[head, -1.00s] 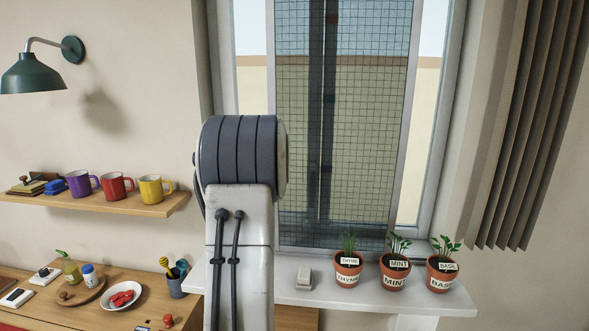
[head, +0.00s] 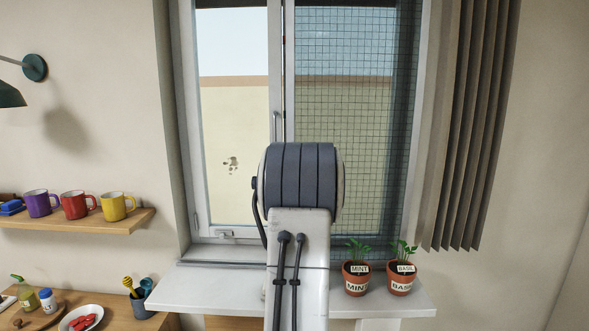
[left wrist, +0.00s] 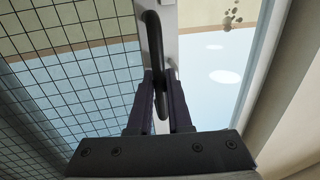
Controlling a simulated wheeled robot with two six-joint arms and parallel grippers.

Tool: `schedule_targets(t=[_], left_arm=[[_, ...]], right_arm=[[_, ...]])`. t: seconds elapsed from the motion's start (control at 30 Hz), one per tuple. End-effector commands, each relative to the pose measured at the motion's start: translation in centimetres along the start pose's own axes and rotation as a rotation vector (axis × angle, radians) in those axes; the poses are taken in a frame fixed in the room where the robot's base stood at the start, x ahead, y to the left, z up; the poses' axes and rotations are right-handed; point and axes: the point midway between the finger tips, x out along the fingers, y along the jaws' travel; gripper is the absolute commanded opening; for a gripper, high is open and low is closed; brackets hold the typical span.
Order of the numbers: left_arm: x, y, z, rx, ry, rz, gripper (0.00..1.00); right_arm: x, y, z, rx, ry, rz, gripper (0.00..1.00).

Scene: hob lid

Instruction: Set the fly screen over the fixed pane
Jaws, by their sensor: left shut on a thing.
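The fly screen (head: 345,110) is a dark mesh panel standing upright across the right-hand pane of the window in the head view. Its right edge lies close to the right window frame. In the left wrist view the mesh (left wrist: 75,75) fills the left side. My left gripper (left wrist: 161,108) is shut on a dark loop handle (left wrist: 152,45) beside the mesh. My left arm hides the gripper and the screen's lower left part in the head view. The left pane (head: 235,130) shows clear, without mesh. My right gripper is in neither view.
The white sill (head: 215,290) carries a mint pot (head: 356,278) and a basil pot (head: 401,278), below the screen. A pleated curtain (head: 470,130) hangs to the right. A shelf (head: 95,222) with mugs is at the left. A metal handle (head: 276,126) is on the window's middle upright.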

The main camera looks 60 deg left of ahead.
Motion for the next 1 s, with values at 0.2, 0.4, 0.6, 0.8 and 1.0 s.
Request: schedule_targets(t=[0.2, 0.4, 0.6, 0.8, 1.0], left_arm=[[-0.1, 0.7, -0.5, 0.003, 0.01, 0.012, 0.0], [-0.1, 0.6, -0.3, 0.002, 0.008, 0.01, 0.47], [-0.1, 0.4, -0.2, 0.001, 0.005, 0.008, 0.47], [-2.2, 0.5, 0.0, 0.0, 0.007, 0.009, 0.47], [-6.3, 0.6, 0.0, 0.0, 0.008, 0.011, 0.47]], right_arm=[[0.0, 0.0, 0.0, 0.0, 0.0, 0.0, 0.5], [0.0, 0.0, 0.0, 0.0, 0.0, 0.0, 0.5], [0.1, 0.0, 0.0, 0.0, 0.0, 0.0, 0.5], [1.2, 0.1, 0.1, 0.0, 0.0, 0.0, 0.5], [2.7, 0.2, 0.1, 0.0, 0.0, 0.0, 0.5]])
